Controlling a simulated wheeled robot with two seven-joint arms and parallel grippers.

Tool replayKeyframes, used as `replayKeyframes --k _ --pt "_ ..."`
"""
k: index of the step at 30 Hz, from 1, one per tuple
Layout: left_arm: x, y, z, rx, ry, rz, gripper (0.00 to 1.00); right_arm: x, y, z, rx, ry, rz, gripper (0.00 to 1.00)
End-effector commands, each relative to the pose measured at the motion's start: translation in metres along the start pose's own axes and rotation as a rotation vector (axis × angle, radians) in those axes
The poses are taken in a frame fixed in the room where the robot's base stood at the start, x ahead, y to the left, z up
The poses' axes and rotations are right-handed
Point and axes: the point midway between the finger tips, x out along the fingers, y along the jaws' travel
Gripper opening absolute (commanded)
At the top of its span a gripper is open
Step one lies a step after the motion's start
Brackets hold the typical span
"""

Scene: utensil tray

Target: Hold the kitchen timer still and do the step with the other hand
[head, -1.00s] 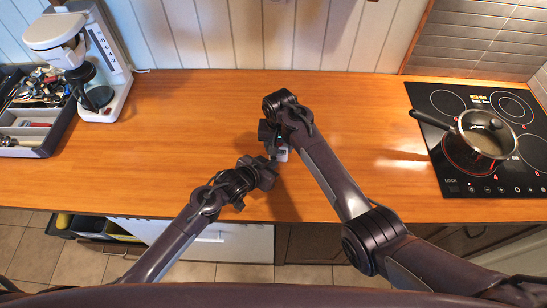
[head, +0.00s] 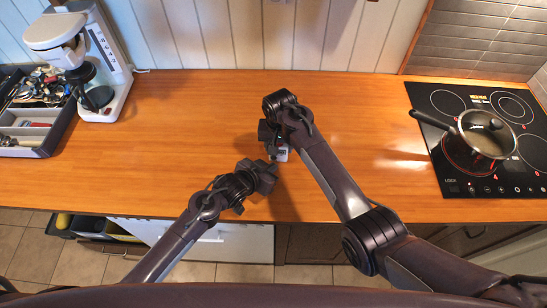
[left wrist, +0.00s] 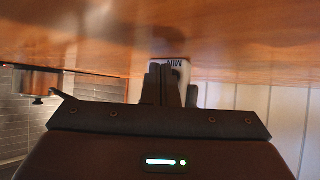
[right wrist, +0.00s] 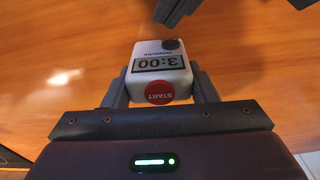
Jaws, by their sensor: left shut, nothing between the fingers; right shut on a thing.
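The kitchen timer (right wrist: 160,75) is a small white box with a display reading 3:00, a red START button and a dark knob. In the head view the timer (head: 282,154) is partly hidden by my right arm. My right gripper (right wrist: 160,92) is shut on the timer, one finger at each side. My left gripper (head: 272,166) is shut and empty, close to the timer on its near-left side. In the left wrist view its closed fingers (left wrist: 165,85) overlap the timer (left wrist: 180,65), whose "MIN" marking shows; I cannot tell whether they touch.
A hob (head: 470,185) with a lidded pan (head: 485,135) is at the right. A coffee machine (head: 110,60) and a utensil tray (head: 45,140) stand at the left. The wooden counter (head: 190,120) between them is largely clear.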

Motion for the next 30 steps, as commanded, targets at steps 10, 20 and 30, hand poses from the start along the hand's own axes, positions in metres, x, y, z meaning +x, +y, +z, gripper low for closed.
replayKeyframes --k 10,20,30 --pt "-0.004 0.003 0.004 0.0 -0.002 0.001 0.0 0.0 0.0 0.0 0.0 0.0 0.0 0.25" --pt "-0.026 0.02 0.021 0.001 -0.003 0.001 0.0 0.0 0.0 0.0 0.0 0.0 0.0 0.25" --pt "-0.035 0.025 0.025 0.0 0.0 0.0 0.0 0.0 0.0 0.0 0.0 0.0 0.0 0.25"
